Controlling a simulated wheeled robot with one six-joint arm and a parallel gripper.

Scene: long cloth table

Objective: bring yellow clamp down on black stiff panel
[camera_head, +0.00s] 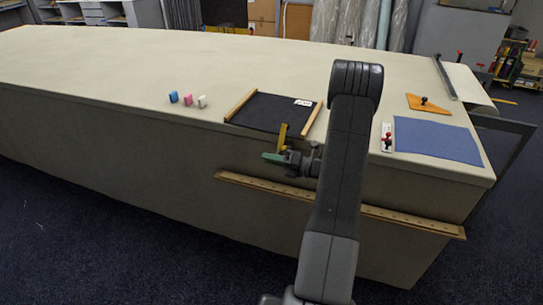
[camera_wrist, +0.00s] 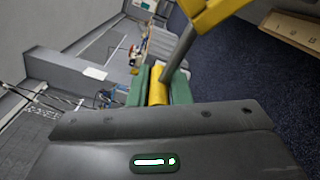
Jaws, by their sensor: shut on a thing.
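The black stiff panel (camera_head: 270,112) lies flat near the table's front edge, with a wooden strip along its left and right sides and a small white label at its far right. My gripper (camera_head: 274,157) is at the table's front edge, just below the panel in the head view. Its green fingers are shut on the yellow clamp (camera_head: 282,138), which points up from them. In the wrist view the clamp's yellow part (camera_wrist: 157,92) sits between the green fingers (camera_wrist: 160,80), and a grey bar leads to its larger yellow end (camera_wrist: 212,12). I cannot tell whether the clamp touches the panel.
Blue, pink and white blocks (camera_head: 187,99) stand left of the panel. A blue mat (camera_head: 438,140), a white card with red and black pieces (camera_head: 387,138) and an orange triangle (camera_head: 428,104) lie right. A wooden rail (camera_head: 400,217) runs along the table's front.

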